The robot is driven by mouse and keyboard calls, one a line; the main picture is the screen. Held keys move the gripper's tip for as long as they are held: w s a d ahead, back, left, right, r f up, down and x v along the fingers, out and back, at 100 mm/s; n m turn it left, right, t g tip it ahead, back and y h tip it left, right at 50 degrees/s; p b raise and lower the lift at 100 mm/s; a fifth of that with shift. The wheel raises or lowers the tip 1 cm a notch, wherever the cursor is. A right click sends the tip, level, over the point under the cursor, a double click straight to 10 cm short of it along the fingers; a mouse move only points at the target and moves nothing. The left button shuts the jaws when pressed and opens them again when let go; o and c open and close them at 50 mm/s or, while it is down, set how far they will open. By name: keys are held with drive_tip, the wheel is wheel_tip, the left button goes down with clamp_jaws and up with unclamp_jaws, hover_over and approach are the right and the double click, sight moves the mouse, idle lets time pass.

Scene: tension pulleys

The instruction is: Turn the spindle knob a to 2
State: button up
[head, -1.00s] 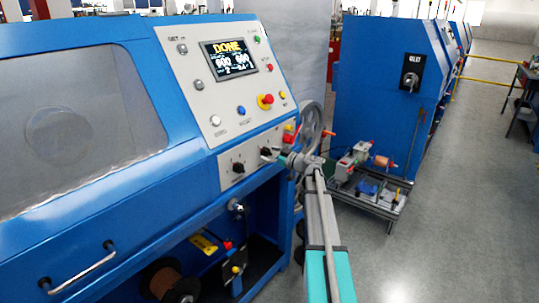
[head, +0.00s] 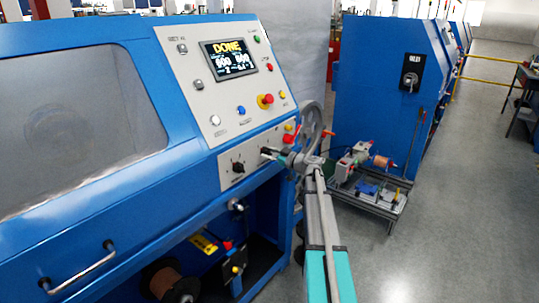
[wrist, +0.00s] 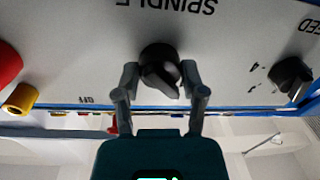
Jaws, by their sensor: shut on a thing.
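The black spindle knob (wrist: 158,64) sits on the light panel under the upside-down SPINDLE label in the wrist view. Its raised grip slants toward the lower right of that picture. My gripper (wrist: 160,80) has one finger on each side of the knob and is shut on it. In the head view, my gripper (head: 279,157) meets the knob (head: 266,151) on the machine's lower panel. Finger contact there is too small to make out. The number at which the knob points cannot be read.
A second black knob (head: 238,168) is to the left on the same panel. The screen (head: 230,58) and a red emergency button (head: 266,100) are above. Red and yellow controls (head: 289,133) and a grey handwheel (head: 311,122) stand close to my gripper.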

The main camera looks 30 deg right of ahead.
drive_tip(key=shift+m, duration=0.4)
drive_tip(key=m, duration=0.3)
drive_tip(key=shift+m+b, duration=0.3)
drive_tip(key=m, duration=0.4)
drive_tip(key=shift+m+t, duration=0.4)
drive_tip(key=m, duration=0.4)
drive_tip(key=shift+a+m+h+b, duration=0.1)
drive_tip(key=shift+m+h+b, duration=0.2)
drive_tip(key=m, duration=0.4)
drive_tip(key=shift+m+t, duration=0.3)
drive_tip(key=o, duration=1.2)
drive_tip(key=shift+c, duration=0.2)
